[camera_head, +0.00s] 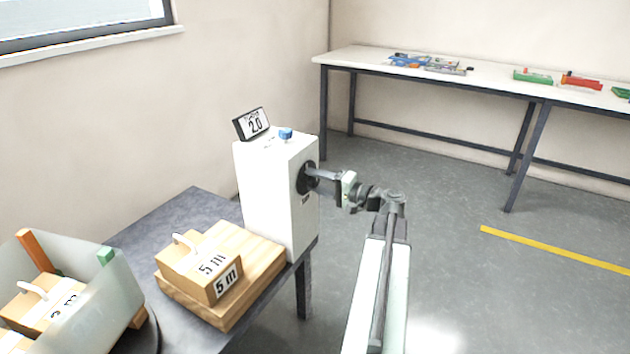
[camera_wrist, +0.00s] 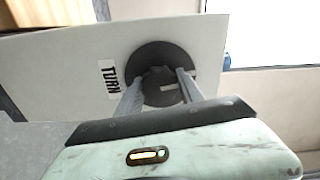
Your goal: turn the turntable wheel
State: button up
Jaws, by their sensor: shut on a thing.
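The turntable wheel (camera_head: 307,177) is a dark round disc on the right side of a white upright box (camera_head: 272,190). In the wrist view the wheel (camera_wrist: 147,62) shows beside a label reading "TURN" (camera_wrist: 109,76). My gripper (camera_head: 318,175) reaches the wheel from the right in the head view. In the wrist view its two fingers (camera_wrist: 160,88) lie against the wheel's face, shut on its dark middle part. The exact grip is partly hidden by the fingers.
A sign reading "20" (camera_head: 252,124) and a blue knob (camera_head: 286,133) top the box. A translucent bin (camera_head: 109,309) stands left. A long bench (camera_head: 420,75) is behind; open floor lies right.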

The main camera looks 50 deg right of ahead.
jog(key=shift+m, duration=0.7)
jog(key=o, duration=1.4)
jog(key=shift+s, duration=0.1)
jog(key=v, duration=0.8)
